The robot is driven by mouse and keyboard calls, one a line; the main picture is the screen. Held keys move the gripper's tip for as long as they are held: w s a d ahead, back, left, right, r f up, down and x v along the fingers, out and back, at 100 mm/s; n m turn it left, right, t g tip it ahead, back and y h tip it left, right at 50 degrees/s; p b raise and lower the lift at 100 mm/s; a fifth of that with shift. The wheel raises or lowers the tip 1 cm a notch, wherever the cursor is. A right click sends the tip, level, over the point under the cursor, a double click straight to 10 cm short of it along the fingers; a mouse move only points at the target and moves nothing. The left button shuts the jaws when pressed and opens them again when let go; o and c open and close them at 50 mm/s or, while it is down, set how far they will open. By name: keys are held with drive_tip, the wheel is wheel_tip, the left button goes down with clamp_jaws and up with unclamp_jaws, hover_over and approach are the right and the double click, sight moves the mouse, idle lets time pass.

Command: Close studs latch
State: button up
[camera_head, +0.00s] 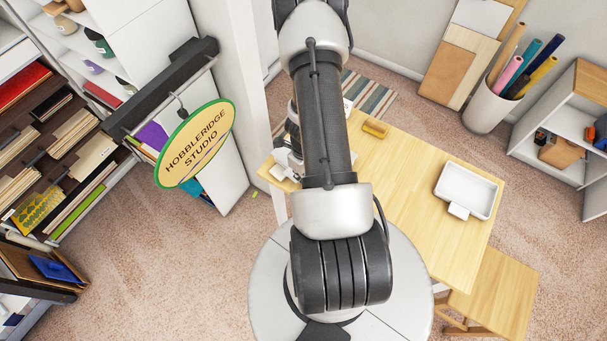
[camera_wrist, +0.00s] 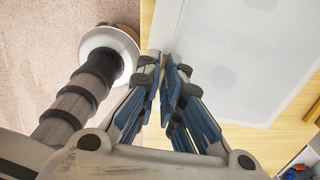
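A white open tray or box (camera_head: 467,189) rests on the wooden table at its right side. A small pale tab (camera_head: 458,211) sticks out at its near edge; I cannot tell whether it is a latch. In the wrist view my gripper (camera_wrist: 164,62) points at the near left corner of a large pale, translucent box or panel (camera_wrist: 240,60) over the wood. Its blue-grey fingers converge to a narrow gap, with nothing clearly held. Whether the tips touch the panel is unclear. No latch is clearly visible there. My arm hides much of the table's left side in the head view.
The wooden table (camera_head: 425,205) has bare room left of the tray. A tan block (camera_head: 376,128) lies at its back edge. A wooden stool (camera_head: 497,300) stands in front. Shelves (camera_head: 62,150) and a hanging oval sign (camera_head: 196,144) are at left, a bin of rolls (camera_head: 492,104) behind.

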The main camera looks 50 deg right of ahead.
drive_tip(key=o, duration=0.3)
drive_tip(key=shift+d, duration=0.1)
drive_tip(key=shift+o, duration=0.2)
drive_tip(key=shift+w, duration=0.1)
drive_tip(key=shift+b, duration=0.4)
